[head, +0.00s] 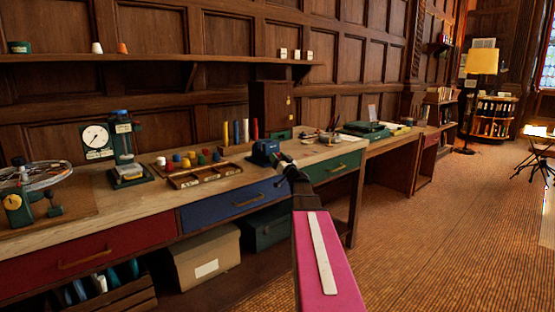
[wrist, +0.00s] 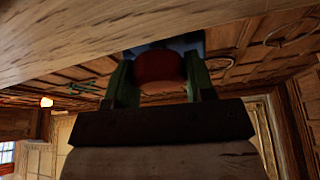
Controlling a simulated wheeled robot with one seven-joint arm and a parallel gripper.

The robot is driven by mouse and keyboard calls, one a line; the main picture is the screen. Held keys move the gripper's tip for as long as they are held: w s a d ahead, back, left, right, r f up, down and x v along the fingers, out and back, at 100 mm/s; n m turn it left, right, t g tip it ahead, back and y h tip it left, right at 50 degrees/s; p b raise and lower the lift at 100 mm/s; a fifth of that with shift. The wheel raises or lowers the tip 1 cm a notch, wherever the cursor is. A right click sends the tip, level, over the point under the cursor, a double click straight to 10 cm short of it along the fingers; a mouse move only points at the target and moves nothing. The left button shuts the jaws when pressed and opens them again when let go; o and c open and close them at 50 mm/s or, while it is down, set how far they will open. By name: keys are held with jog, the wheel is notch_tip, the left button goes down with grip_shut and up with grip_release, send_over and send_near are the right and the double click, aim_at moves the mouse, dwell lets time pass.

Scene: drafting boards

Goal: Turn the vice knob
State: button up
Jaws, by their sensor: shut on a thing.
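The blue vice (head: 264,152) stands on the wooden workbench, near the right end of its top. In the wrist view its blue body (wrist: 190,42) shows behind a round red knob (wrist: 160,70). My gripper (wrist: 157,64) has its two green fingers on either side of the knob, shut on it. In the head view my gripper (head: 284,161) reaches the right front side of the vice, and the knob is hidden there or too small to tell. How far the knob is turned cannot be seen.
A wooden tray (head: 205,177) with coloured pieces lies left of the vice. A small brown cabinet (head: 270,105) stands behind it. A dial gauge stand (head: 122,150) and a spoked wheel (head: 35,178) are further left. The bench front has red, blue and green drawers; carpet (head: 430,220) is clear at right.

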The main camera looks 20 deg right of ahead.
jog(key=m+h, duration=0.1)
jog(key=m, duration=0.2)
jog(key=m+h, duration=0.2)
jog(key=m, duration=0.1)
jog(key=shift+m+h, duration=0.3)
jog(key=shift+m, duration=0.1)
jog(key=m+h, duration=0.1)
jog(key=m, duration=0.2)
jog(key=m+g+h, duration=0.1)
jog(key=m, duration=0.2)
jog(key=shift+f+m+h, duration=0.1)
jog(key=shift+m+h, duration=0.2)
jog(key=shift+m, duration=0.1)
jog(key=m+g, duration=0.1)
jog(key=m, duration=0.1)
jog(key=m+g+h, duration=0.1)
jog(key=m, duration=0.2)
jog(key=shift+d, duration=0.1)
jog(key=shift+f+m+g, duration=0.1)
jog(key=shift+m+g, duration=0.9)
jog(key=shift+m, duration=1.2)
jog(key=shift+y, duration=0.4)
jog(key=o, duration=0.9)
jog(key=shift+f, duration=0.1)
